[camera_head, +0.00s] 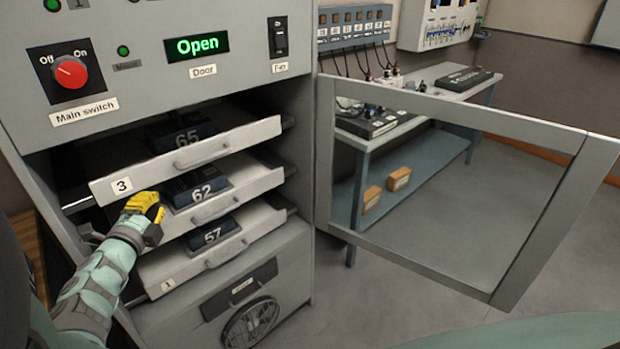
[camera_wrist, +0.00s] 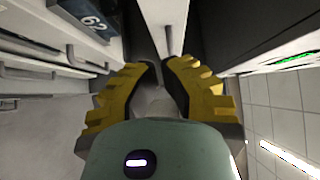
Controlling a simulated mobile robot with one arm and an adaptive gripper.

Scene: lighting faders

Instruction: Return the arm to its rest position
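My gripper (camera_head: 146,207) has yellow fingers and is at the left front of the cabinet drawers, by the left part of the middle drawer and below the "3" label. In the wrist view my gripper (camera_wrist: 160,75) shows its two fingers with a gap between the tips; nothing is seen held. My green arm (camera_head: 95,285) reaches up from the lower left. The drawer labelled 3 (camera_head: 190,152), the middle drawer (camera_head: 255,178) and the drawer labelled 1 (camera_head: 225,250) are pulled partly out. Whether the gripper touches a drawer cannot be told.
The cabinet's glazed door (camera_head: 570,200) stands open to the right. The display (camera_head: 196,46) reads "Open". Blocks numbered 65 (camera_head: 188,138), 62 (camera_head: 203,192) and 57 (camera_head: 213,237) sit in the drawers. A bench (camera_head: 430,135) with devices stands behind the door. Floor at right is clear.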

